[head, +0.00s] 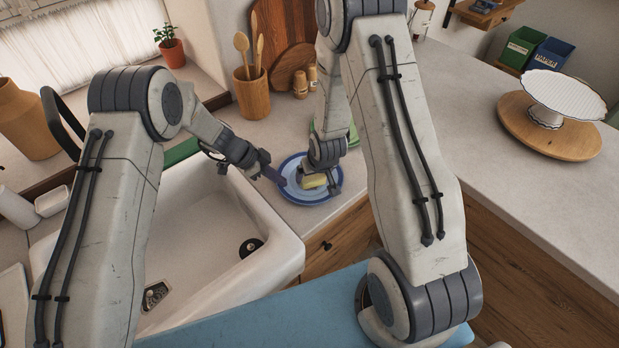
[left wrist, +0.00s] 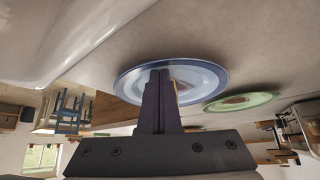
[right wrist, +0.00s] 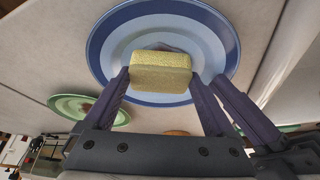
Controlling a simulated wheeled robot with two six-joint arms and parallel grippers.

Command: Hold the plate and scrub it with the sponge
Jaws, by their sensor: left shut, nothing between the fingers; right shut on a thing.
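A blue-rimmed plate (head: 296,191) lies on the counter just right of the sink; it fills much of the right wrist view (right wrist: 105,55) and shows in the left wrist view (left wrist: 135,87). My right gripper (right wrist: 160,82) is shut on a yellow sponge (right wrist: 160,68). The sponge (head: 313,182) is over the plate; I cannot tell whether it touches the surface. My left gripper (left wrist: 160,78) is shut and empty, its fingertips together at the plate's left edge in the head view (head: 280,181). Whether they touch the rim is unclear.
A green plate (left wrist: 240,101) lies near the blue one, mostly behind my right arm in the head view. The white sink (head: 275,225) is at left. A utensil pot (head: 252,92) stands behind. A cake stand (head: 550,125) stands right, with clear counter before it.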

